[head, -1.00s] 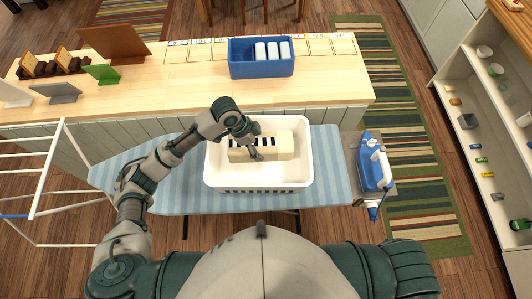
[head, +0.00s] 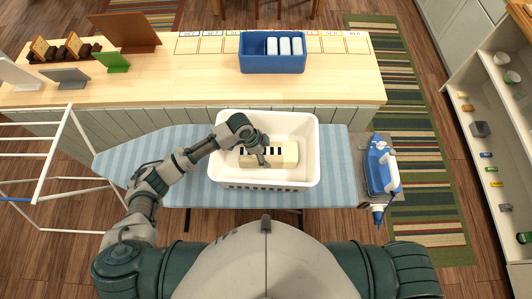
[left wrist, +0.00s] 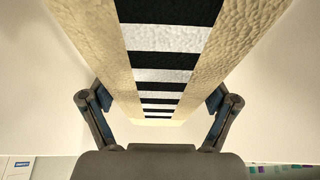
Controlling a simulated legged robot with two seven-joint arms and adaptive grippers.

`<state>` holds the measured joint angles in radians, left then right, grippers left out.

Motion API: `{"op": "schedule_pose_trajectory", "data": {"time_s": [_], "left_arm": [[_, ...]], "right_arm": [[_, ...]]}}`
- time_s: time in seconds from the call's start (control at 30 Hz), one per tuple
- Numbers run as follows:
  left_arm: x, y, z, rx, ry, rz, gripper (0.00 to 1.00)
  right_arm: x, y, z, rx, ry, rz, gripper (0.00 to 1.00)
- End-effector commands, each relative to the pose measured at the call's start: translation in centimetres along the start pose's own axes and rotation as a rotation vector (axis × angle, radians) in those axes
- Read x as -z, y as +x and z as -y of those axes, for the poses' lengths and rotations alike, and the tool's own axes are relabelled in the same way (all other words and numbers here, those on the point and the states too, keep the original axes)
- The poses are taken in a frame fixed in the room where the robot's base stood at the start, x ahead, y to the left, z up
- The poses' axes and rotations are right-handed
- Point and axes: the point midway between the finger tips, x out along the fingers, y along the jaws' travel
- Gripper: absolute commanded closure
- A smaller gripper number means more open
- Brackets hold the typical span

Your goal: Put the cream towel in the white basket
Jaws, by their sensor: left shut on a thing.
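The cream towel (head: 288,158), folded with a black and white striped band, is inside the outline of the white basket (head: 312,150) in the head view. It lies level between the walls; I cannot tell whether it touches the basket floor. My left gripper (head: 262,160) reaches in from the left and is shut on the towel. In the left wrist view, the towel (left wrist: 85,30) runs between the two fingers (left wrist: 160,105), one against each side. My right gripper is not in view.
The basket stands on a blue striped ironing board (head: 335,165). A blue iron (head: 380,165) is at its right end. A white drying rack (head: 65,150) is at the left. Behind is a wooden counter (head: 200,70) with a blue bin (head: 272,65).

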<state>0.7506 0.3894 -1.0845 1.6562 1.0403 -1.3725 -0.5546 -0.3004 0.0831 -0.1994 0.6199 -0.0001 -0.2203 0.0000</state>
Motion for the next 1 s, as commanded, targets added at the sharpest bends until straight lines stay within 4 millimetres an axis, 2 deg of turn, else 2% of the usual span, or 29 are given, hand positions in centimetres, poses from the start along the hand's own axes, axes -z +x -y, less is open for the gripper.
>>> {"op": "schedule_pose_trajectory", "data": {"time_s": [0.07,0.37,0.4,0.43,0.63,0.83,1.0], "left_arm": [[-0.3,0.7,0.0,-0.001,0.0,-0.001,0.76],[-0.5,0.9,0.0,0.0,0.001,-0.002,0.76],[-0.4,1.0,0.0,0.0,0.001,-0.001,0.08],[-0.4,1.0,0.0,0.0,0.001,-0.001,0.01],[-0.4,0.9,0.0,0.0,0.001,-0.001,0.0],[-0.3,0.6,0.0,0.001,0.001,-0.001,0.0],[-0.3,-1.8,0.1,0.005,0.002,-0.002,0.0]], "right_arm": [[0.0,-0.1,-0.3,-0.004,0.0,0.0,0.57],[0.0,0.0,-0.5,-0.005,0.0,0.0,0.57],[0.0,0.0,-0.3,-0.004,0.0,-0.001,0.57],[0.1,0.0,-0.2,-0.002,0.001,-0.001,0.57],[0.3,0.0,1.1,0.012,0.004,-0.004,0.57],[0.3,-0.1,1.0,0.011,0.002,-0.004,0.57],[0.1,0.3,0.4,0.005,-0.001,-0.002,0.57]]}}
